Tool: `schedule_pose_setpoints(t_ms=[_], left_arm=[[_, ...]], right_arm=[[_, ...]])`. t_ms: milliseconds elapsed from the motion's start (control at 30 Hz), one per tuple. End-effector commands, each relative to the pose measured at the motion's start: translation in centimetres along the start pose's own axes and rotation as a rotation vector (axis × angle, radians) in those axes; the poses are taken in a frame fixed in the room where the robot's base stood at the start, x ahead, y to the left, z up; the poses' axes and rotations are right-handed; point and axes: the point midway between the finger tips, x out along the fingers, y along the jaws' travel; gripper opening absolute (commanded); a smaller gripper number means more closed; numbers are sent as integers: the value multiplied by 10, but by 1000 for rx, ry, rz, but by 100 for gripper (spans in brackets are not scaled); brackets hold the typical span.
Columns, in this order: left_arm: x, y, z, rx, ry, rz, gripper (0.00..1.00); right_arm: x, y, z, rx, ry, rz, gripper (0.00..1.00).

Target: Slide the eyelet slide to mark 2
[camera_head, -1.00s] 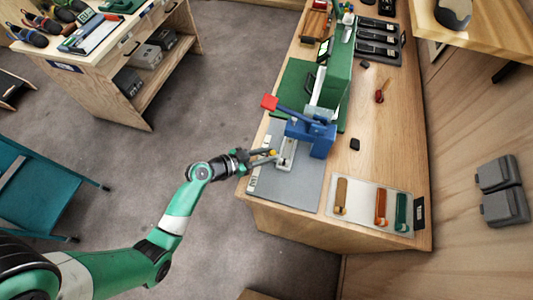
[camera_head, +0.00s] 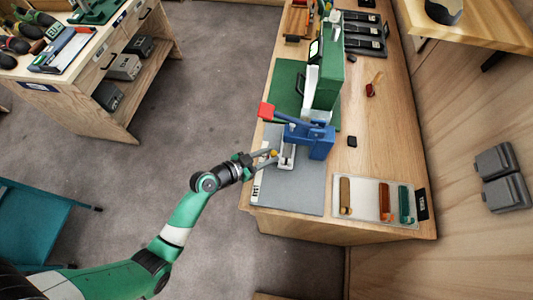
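The blue eyelet press (camera_head: 318,141) stands on a grey mat (camera_head: 292,190) at the near left of the workbench, with a red-ended lever (camera_head: 266,110) pointing left. A light slide piece (camera_head: 287,158) sits at the foot of the press, with a small yellow-orange knob (camera_head: 274,153) at its left. My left gripper (camera_head: 268,158) reaches in from the left at the knob, its fingers apart on either side. I cannot tell whether they touch it. The slide's marks are too small to read. My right gripper is not in view.
A green machine (camera_head: 327,80) stands behind the press. A white tray (camera_head: 362,208) with brown, orange and green handled pieces lies to the right. A small black block (camera_head: 352,141) and a red-tipped tool (camera_head: 370,90) lie on the bench. The mat's front is clear.

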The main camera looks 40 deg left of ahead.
Motion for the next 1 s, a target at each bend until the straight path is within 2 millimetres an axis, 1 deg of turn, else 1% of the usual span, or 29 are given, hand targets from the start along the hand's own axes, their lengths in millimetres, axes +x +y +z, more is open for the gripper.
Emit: schedule_pose_setpoints(t_ms=[267, 367, 467, 567, 700, 767, 800, 900, 1000], left_arm=[[0, 0, -1, 0, 1, 1, 42], [-4, 0, -1, -1, 1, 0, 42], [-18, -1, -1, -2, 1, -1, 42], [-40, -1, -1, -3, 1, -4, 42], [-75, -1, 0, -4, 0, -4, 42], [-88, -1, 0, -4, 0, -4, 42], [-96, -1, -2, -4, 0, -4, 42], [-110, -1, -2, -4, -1, -3, 42], [-116, 0, -1, -2, 1, -1, 42]], right_arm=[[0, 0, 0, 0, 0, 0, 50], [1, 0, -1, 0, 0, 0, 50], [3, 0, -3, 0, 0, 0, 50], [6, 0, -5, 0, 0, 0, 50], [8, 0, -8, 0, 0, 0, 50], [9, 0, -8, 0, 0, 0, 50], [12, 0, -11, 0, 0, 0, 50], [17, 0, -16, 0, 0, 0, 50], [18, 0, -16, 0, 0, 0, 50]])
